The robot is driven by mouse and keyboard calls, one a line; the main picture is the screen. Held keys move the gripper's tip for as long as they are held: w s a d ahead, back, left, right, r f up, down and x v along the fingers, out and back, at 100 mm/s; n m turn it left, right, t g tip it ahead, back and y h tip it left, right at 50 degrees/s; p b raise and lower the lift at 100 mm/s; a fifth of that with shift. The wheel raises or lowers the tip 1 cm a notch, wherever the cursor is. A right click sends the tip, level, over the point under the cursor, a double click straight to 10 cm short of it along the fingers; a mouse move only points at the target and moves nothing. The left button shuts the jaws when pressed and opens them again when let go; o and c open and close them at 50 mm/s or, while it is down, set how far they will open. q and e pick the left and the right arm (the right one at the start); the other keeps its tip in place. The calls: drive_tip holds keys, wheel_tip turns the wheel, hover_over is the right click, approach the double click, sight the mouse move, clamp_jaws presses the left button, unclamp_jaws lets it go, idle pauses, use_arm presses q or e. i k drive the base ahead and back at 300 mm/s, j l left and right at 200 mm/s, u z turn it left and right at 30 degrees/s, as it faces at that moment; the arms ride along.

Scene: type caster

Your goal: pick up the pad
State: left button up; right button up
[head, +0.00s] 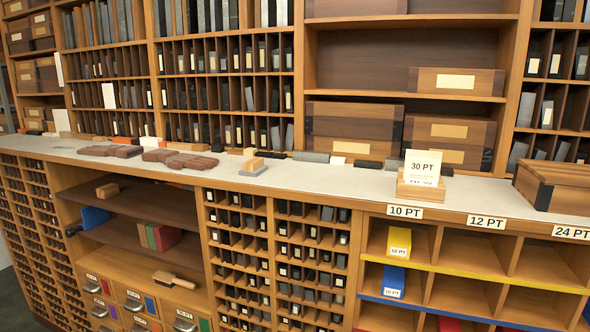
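A small block with a grey base and a wooden upper part (253,166) sits near the front edge of the pale counter top (320,178), a little left of the picture's middle. It looks the most like a pad, but I cannot tell for certain. Neither of my grippers is in the head view.
Several reddish-brown blocks (188,162) lie left of it on the counter. A wooden holder (420,187) with a "30 PT" card stands to the right, and a wooden box (553,187) at the far right. A brush (174,280) lies on a lower shelf. The counter between block and holder is mostly clear.

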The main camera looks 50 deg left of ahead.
sight(256, 166)
drive_tip(key=u, duration=1.95)
